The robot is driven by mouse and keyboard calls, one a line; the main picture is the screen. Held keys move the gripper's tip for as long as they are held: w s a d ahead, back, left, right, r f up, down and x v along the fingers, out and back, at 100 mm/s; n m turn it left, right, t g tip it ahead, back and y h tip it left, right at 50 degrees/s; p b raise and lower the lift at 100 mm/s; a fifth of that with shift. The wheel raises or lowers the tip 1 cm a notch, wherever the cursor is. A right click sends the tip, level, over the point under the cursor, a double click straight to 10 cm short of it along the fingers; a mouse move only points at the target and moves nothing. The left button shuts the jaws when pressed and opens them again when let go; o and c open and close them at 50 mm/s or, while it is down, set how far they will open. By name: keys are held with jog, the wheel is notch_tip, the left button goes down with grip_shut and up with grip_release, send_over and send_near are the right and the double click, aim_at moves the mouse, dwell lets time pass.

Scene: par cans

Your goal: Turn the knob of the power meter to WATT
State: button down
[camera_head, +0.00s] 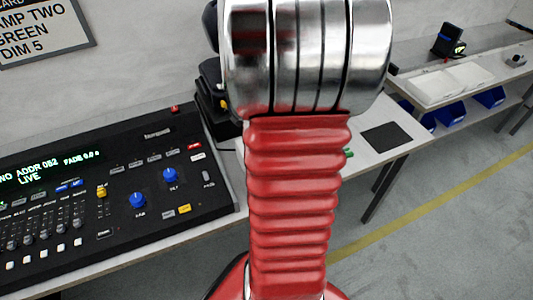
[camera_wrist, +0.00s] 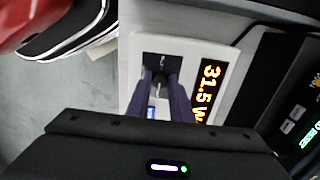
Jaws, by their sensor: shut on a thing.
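The power meter (camera_wrist: 222,62) shows in the wrist view as a pale panel with an orange display (camera_wrist: 208,92) that reads about 31.5 W, turned sideways. My gripper (camera_wrist: 161,76) has its two dark purple fingers close together over the dark area of the panel, shut on the knob (camera_wrist: 160,82). The fingers hide most of the knob, so I cannot tell which mark it points to. In the head view my arm covers the middle, and neither gripper nor meter can be made out.
A black lighting console (camera_head: 150,180) with blue knobs and a lit display stands left of my arm in the head view. Open floor (camera_head: 440,215) lies at the right.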

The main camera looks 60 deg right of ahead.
jog(key=c, duration=1.8)
grip_release()
jog(key=shift+w+d, duration=0.1)
jog(key=shift+w, duration=0.15)
jog(key=shift+o, duration=1.2)
jog(key=shift+s, duration=0.1)
notch_tip(320, 180, up, 14)
jog(key=shift+f, duration=0.15)
